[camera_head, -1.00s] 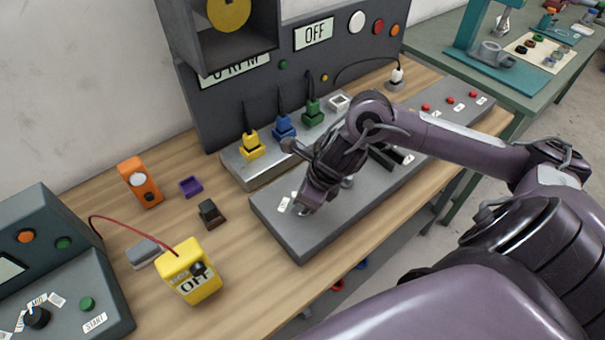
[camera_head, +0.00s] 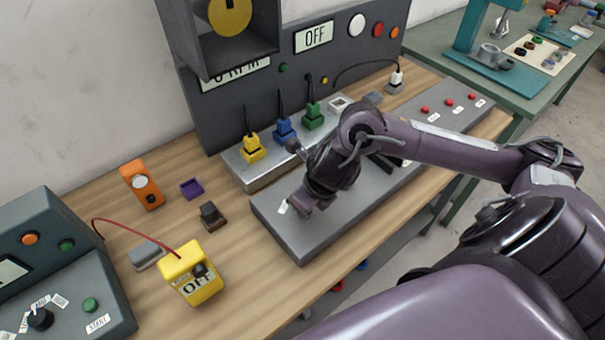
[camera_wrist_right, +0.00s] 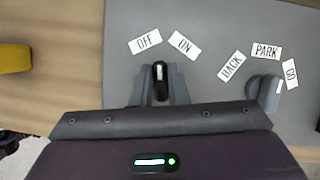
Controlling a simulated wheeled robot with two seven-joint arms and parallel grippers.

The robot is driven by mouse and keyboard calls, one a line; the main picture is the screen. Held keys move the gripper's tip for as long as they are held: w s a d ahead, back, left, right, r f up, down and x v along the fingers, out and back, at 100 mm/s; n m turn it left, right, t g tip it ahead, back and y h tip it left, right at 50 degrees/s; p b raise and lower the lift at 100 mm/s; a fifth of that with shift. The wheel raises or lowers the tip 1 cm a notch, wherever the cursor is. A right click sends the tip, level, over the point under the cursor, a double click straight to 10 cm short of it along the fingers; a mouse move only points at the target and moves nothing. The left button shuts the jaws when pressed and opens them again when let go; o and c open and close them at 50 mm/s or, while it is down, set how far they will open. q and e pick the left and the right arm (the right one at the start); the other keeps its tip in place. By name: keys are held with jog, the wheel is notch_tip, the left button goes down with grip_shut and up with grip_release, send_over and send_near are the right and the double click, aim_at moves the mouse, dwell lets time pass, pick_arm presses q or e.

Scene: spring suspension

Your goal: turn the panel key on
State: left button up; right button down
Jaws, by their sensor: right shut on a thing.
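The panel key (camera_wrist_right: 160,78) is a small black knob with a white mark, on the grey sloping panel (camera_head: 300,242). In the right wrist view, its mark points up between the OFF label (camera_wrist_right: 145,41) and the ON label (camera_wrist_right: 183,46). My right gripper (camera_wrist_right: 160,90) is shut on the key, one finger on each side. In the head view, my right gripper (camera_head: 299,206) is down at the panel's left end and hides the key. My left gripper is not in view.
A second knob (camera_wrist_right: 264,89) with BACK, PARK and GO labels is right of the key in the wrist view. Plugs in yellow (camera_head: 252,148), blue and green stand behind the panel. A yellow meter (camera_head: 192,272) reading OFF is at the left. The wall display (camera_head: 314,36) reads OFF.

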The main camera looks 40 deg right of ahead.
jog(key=shift+r+m+h+p, duration=0.35)
jog(key=shift+m+p, duration=0.35)
jog(key=shift+m, duration=0.3)
jog(key=m+h+p, duration=0.1)
jog(key=m+p, duration=0.3)
jog(key=shift+h+p, duration=0.35)
jog(key=shift+f+m+h+p, duration=0.25)
jog(key=shift+m+h+p, duration=0.15)
jog(key=shift+m+p, duration=0.8)
jog(key=shift+d, duration=0.1)
jog(key=c, duration=1.4)
grip_release()
